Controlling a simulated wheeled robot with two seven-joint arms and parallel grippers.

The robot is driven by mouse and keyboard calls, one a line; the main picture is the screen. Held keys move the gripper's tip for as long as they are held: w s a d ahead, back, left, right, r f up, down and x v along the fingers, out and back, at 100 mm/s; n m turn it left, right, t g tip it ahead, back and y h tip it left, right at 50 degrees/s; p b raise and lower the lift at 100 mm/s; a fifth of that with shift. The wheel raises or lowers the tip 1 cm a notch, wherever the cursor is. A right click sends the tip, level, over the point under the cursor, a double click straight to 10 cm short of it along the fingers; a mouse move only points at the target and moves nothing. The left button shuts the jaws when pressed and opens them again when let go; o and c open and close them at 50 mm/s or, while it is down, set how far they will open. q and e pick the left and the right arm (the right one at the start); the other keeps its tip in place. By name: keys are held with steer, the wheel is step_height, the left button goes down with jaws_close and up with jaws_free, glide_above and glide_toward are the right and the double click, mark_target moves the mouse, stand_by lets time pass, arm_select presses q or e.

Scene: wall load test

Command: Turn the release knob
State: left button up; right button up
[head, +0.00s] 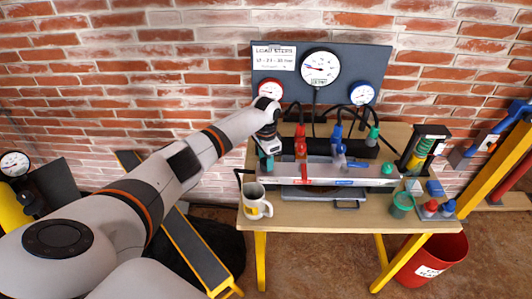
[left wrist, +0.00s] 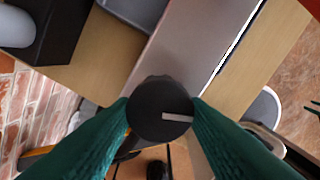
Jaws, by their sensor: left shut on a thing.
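In the left wrist view a round black knob (left wrist: 155,92) with a white pointer line sits at the end of a grey metal block (left wrist: 185,50). The green fingers of my left gripper (left wrist: 161,112) are closed against both sides of it. In the head view my left gripper (head: 267,160) is at the left end of the metal block (head: 325,174) on the table, and it hides the black knob there. The pointer line points to the right in the left wrist view. My right gripper is not in view.
A beige mug (head: 253,207) stands at the table's left front, near my arm. A green cup (head: 401,205) stands at the right. Gauges (head: 320,67) hang on the panel behind.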

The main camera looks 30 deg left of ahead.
arm_select(q)
steer(key=n+p, duration=0.2)
steer(key=shift+d+r+n, duration=0.1)
steer(key=shift+r+n, duration=0.15)
steer(key=shift+n, duration=0.15)
steer(key=n+p, duration=0.2)
steer(key=n, duration=0.1)
steer(key=shift+n, duration=0.3)
steer(key=n+p, duration=0.2)
steer(key=n, duration=0.1)
steer(key=shift+n, duration=0.3)
steer(key=shift+w+f+n+p, duration=0.1)
steer(key=shift+n+p, duration=0.65)
steer(key=shift+n, duration=1.05)
steer(key=o, duration=1)
steer(key=shift+r, duration=0.25)
step_height(320, 180, up, 11)
steer(key=shift+r, duration=0.2)
